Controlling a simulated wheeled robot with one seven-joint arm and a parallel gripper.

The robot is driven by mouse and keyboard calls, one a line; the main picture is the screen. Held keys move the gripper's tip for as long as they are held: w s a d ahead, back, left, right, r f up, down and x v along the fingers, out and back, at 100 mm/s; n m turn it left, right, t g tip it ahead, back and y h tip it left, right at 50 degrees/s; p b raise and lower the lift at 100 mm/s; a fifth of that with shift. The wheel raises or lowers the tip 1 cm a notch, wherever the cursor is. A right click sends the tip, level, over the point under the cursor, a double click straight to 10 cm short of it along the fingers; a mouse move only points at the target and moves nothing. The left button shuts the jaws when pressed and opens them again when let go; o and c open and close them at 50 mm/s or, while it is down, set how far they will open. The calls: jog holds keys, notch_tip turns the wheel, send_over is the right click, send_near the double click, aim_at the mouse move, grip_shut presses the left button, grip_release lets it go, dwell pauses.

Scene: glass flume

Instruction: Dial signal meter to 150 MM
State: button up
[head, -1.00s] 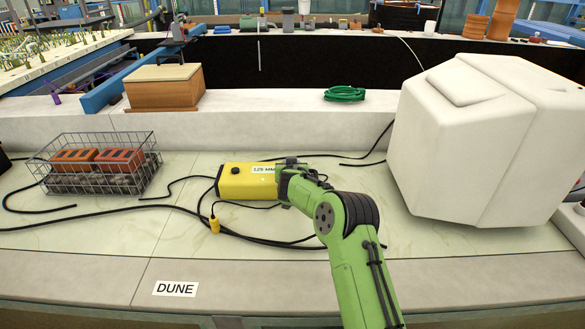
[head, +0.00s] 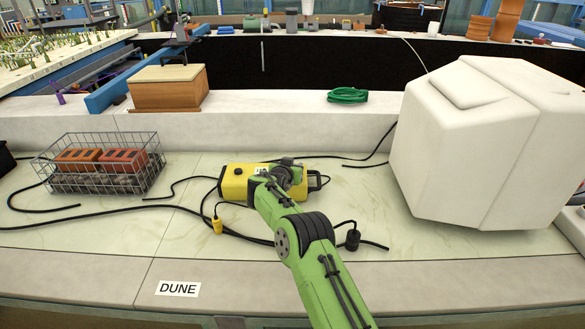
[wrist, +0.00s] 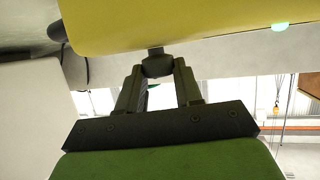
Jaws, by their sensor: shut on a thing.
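The signal meter (head: 234,184) is a yellow box on the pale tiled bench, with a black knob on its upper left side. My arm crosses its front and right part and hides most of its white readout, so no value can be read. My gripper (head: 284,172) is at the meter's right half. In the wrist view the meter's yellow body (wrist: 170,25) fills the top. There my gripper (wrist: 159,74) has both fingers around a small dark dial (wrist: 158,63) projecting from the meter and is shut on it.
A wire basket of bricks (head: 100,182) stands at left and a large white block (head: 480,145) at right. Black cables (head: 120,209) run over the bench around the meter. A wooden box (head: 167,88) and green coil (head: 347,95) sit on the ledge behind.

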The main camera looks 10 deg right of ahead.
jog(key=o, duration=1)
jog(key=shift+o, duration=0.2)
jog(key=p+v, duration=0.1)
jog(key=v, duration=1.4)
jog(key=shift+s+r, duration=0.2)
jog(key=shift+s, duration=0.1)
jog(key=shift+a, duration=0.15)
